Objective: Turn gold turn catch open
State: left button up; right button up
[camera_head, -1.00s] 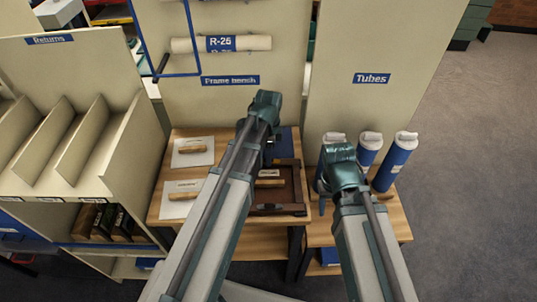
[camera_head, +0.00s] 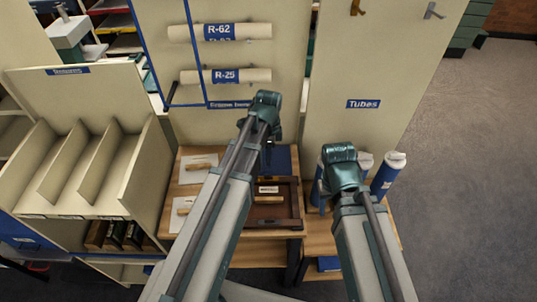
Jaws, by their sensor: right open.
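A gold-coloured fitting (camera_head: 357,7) is on the tall panel above the Tubes label, at the top edge of the head view. I cannot tell whether it is the turn catch. A dark wooden frame (camera_head: 292,214) lies on the wooden bench, with a small labelled piece inside; no catch is clear on it. My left gripper (camera_head: 267,155) is over the back of the frame, mostly hidden by its own wrist; its jaws cannot be made out. My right gripper (camera_head: 322,197) is open beside the blue tubes, partly hidden by its arm, and seems empty.
Blue tubes with white caps (camera_head: 387,177) stand at the bench's right. A grey fitting (camera_head: 433,10) is on the tall panel. A Returns rack (camera_head: 128,180) stands left. Carpet (camera_head: 465,200) is open at right.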

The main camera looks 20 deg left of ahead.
pick_arm(q)
notch_tip(320, 180, up, 3)
jog(key=shift+r+p, duration=0.1)
jog(key=shift+p, duration=0.9)
pick_arm(e)
notch_tip(320, 180, up, 3)
jog(key=shift+r, duration=0.1)
